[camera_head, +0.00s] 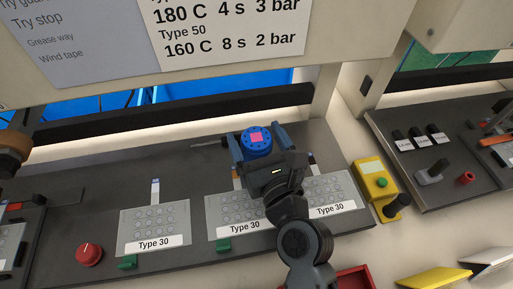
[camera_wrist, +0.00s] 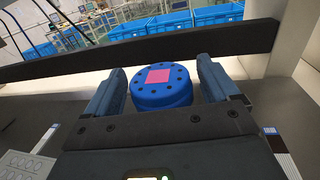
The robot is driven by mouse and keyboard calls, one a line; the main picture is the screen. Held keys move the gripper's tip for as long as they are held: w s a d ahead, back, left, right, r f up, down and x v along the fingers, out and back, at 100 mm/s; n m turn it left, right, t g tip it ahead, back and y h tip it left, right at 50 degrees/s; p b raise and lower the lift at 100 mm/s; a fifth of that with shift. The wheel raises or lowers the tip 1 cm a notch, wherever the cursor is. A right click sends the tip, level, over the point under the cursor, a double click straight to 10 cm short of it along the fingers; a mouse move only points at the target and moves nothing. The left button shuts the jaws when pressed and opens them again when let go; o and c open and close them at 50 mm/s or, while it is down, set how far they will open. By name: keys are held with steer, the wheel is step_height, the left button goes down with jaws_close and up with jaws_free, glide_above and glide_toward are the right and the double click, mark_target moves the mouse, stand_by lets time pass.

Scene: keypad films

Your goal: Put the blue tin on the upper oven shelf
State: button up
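The blue tin (camera_head: 249,149) is round, with dark dots around its top and a pink square in the middle. In the wrist view the tin (camera_wrist: 162,96) sits upright between the fingers (camera_wrist: 161,88), top facing the camera. The gripper is over the back part of the dark grey bench panel. I cannot tell how high the tin is above it. No oven shelf can be made out in either view.
Keypad plates marked Type 30 (camera_head: 153,240) lie on the panel (camera_head: 95,178), with a red knob (camera_head: 89,254) at left. A yellow box with a green button (camera_head: 375,186) stands right. A dark bar (camera_head: 180,116) and the sign board (camera_head: 225,68) are behind. A red tray (camera_head: 355,278) is in front.

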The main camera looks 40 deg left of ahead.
steer(key=shift+r, duration=0.1)
steer(key=c, duration=1.2)
